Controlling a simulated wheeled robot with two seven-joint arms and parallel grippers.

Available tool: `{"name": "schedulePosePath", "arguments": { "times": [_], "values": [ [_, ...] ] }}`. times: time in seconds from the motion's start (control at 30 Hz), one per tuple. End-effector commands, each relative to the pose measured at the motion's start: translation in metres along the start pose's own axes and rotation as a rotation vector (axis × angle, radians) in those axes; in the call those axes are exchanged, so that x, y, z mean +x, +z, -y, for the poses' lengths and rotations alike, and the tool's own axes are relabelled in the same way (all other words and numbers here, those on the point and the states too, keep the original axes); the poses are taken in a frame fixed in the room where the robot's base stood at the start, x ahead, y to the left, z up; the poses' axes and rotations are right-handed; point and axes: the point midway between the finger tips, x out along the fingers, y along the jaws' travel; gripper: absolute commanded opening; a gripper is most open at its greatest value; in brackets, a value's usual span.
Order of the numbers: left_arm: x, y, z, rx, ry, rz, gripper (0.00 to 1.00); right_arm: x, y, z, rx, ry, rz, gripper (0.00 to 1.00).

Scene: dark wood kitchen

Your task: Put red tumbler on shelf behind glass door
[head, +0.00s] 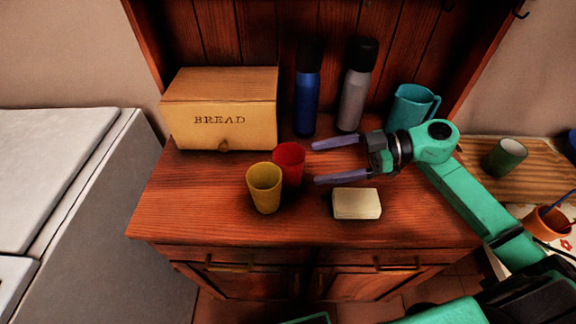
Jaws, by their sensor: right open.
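The red tumbler (289,160) stands upright on the wooden counter, close behind and right of a yellow tumbler (265,189) that hides part of it. My right gripper (316,162) comes in from the right, its two purple fingers spread apart and pointing left at the red tumbler. The fingertips are just right of the tumbler, with nothing between them. My left gripper is not in view. No glass door or shelf behind one can be made out.
A bread box (220,110), blue bottle (307,90), grey bottle (356,88) and teal mug (411,107) stand at the back. A cream block (357,204) lies in front of my right gripper. The counter's front left (190,215) is clear.

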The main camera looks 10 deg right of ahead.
Motion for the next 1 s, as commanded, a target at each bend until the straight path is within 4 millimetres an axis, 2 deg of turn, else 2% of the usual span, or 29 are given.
{"name": "schedulePosePath", "arguments": {
  "times": [0.17, 0.3, 0.4, 0.57, 0.77, 0.8, 1.0],
  "values": [
    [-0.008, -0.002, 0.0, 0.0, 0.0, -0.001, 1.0, 0.024, -0.005, -0.001, -0.002, -0.001, -0.005, 1.0],
    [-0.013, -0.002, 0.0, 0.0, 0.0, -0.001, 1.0, 0.051, -0.003, -0.002, 0.001, 0.0, -0.003, 1.0],
    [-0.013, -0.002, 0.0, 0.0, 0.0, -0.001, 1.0, 0.059, -0.002, -0.001, 0.002, 0.001, -0.001, 1.0],
    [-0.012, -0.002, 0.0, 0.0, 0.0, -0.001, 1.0, 0.06, 0.0, -0.001, 0.002, 0.001, 0.001, 1.0],
    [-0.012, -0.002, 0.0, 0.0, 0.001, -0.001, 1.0, 0.059, 0.0, -0.001, 0.002, 0.001, 0.001, 0.27],
    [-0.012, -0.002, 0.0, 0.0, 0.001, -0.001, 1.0, 0.059, 0.0, -0.001, 0.002, 0.001, 0.001, 0.2],
    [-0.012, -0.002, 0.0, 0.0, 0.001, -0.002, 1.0, 0.059, -0.001, -0.001, 0.002, 0.001, 0.001, 0.2]
  ]
}}
